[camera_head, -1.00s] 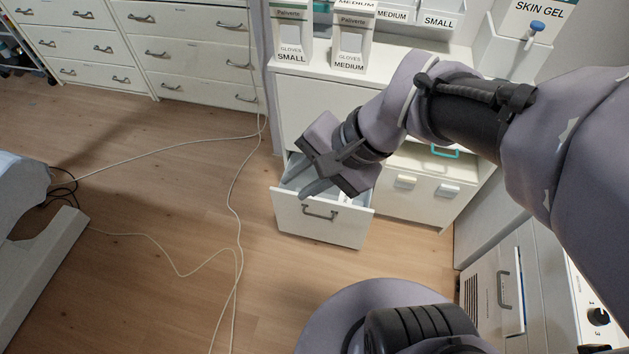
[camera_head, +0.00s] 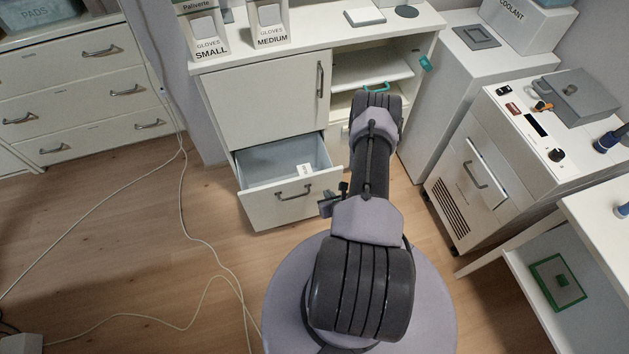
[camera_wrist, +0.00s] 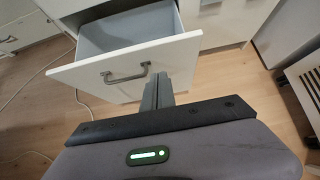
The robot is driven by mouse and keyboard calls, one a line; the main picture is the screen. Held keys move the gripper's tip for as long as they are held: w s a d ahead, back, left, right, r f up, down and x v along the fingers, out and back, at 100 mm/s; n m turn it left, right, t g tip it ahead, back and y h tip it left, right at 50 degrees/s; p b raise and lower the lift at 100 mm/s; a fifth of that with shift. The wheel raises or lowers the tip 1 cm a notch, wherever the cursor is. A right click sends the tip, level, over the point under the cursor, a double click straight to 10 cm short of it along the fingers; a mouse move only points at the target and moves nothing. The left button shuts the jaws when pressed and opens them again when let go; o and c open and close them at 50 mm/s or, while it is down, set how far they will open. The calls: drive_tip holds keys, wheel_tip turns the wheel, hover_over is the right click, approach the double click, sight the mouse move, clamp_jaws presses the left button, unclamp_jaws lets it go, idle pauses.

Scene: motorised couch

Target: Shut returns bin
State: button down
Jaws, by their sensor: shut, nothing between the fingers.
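A drawer-like bin (camera_head: 262,208) is pulled out from the bottom of the white cabinet, its grey inside exposed and a small white label (camera_head: 305,170) within. I cannot read a name that marks it as the returns bin. Its white front and dark bow handle (camera_head: 294,193) also show in the wrist view, where the front (camera_wrist: 85,73) spans the upper middle. My gripper (camera_wrist: 157,82) is shut and empty, in front of the panel and right of the handle; I cannot tell if it touches. In the head view my gripper (camera_head: 331,202) is small beside the front's right end, partly hidden by my arm.
The white cabinet (camera_head: 260,105) has a closed door and open shelves. A white unit (camera_head: 455,185) at right has a tilted-out flap with a handle (camera_head: 475,174). Loose white cables (camera_head: 183,205) lie on the floor at left. Open floor lies left of the drawer.

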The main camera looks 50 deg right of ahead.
sight(317, 176)
drive_tip(key=b+x, duration=0.1)
drive_tip(key=x, duration=0.2)
drive_tip(key=w+r+b+x, duration=0.1)
drive_tip(key=b+x, duration=0.1)
drive_tip(key=x, duration=0.1)
drive_tip(key=b+x, duration=0.2)
drive_tip(key=x, duration=0.2)
drive_tip(key=shift+w+d+r, duration=0.25)
drive_tip(key=shift+d+r, duration=0.1)
drive_tip(key=shift+w+d+r, duration=0.1)
drive_tip(key=shift+w+d, duration=0.05)
drive_tip(key=shift+w, duration=0.05)
drive_tip(key=shift+w, duration=0.1)
